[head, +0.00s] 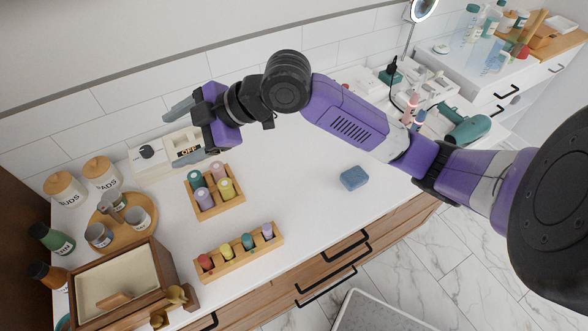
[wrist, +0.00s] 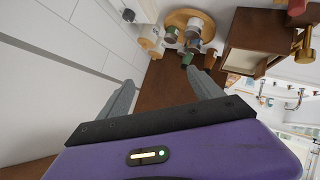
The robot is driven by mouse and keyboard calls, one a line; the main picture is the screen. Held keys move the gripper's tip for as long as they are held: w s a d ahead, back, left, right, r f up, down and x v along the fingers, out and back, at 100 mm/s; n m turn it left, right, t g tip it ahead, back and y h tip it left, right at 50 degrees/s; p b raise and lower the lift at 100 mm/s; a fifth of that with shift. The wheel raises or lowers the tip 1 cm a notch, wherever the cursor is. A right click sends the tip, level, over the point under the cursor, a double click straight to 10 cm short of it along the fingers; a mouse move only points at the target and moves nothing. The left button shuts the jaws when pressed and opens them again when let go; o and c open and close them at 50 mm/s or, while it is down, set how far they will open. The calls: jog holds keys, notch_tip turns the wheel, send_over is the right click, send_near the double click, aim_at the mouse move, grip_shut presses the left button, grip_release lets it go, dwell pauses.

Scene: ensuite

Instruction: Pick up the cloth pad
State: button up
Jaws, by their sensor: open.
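A small blue block-shaped pad (head: 354,178), which looks like the cloth pad, lies on the white countertop (head: 300,185) in the head view, right of the middle and near the counter's front edge. Nothing touches it. My gripper (head: 176,138) is open and empty, raised near the tiled wall, well to the left of the pad. In the wrist view the open fingers of my gripper (wrist: 162,82) point towards the round wooden tray and brown box, and the pad is not seen there.
Two wooden holders of coloured rolls (head: 212,208) (head: 215,263) stand left of the pad. A round tray (head: 127,236) with cups, lidded jars (head: 101,171) and a wooden box (head: 148,268) fill the left end. A teal hair dryer (head: 466,130) lies right. Counter around the pad is clear.

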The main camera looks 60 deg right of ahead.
jog(key=s+d+f+g+h, duration=0.35)
jog(key=s+d+f, duration=0.4)
jog(key=d, duration=0.35)
jog(key=g+h, duration=0.2)
jog(key=g, duration=0.5)
send_over(355, 174)
notch_tip(355, 174, down, 6)
jog(key=shift+d+f, duration=0.15)
jog(key=shift+f, duration=0.1)
jog(key=shift+s+f, duration=0.15)
jog(key=shift+f, duration=0.7)
jog(key=shift+a+f+p, duration=0.2)
jog(key=shift+f+p, duration=0.75)
jog(key=shift+f, duration=2.05)
jog(key=c, duration=1.4)
jog(key=shift+r, duration=0.15)
notch_tip(355, 174, up, 20)
jog(key=b, duration=0.2)
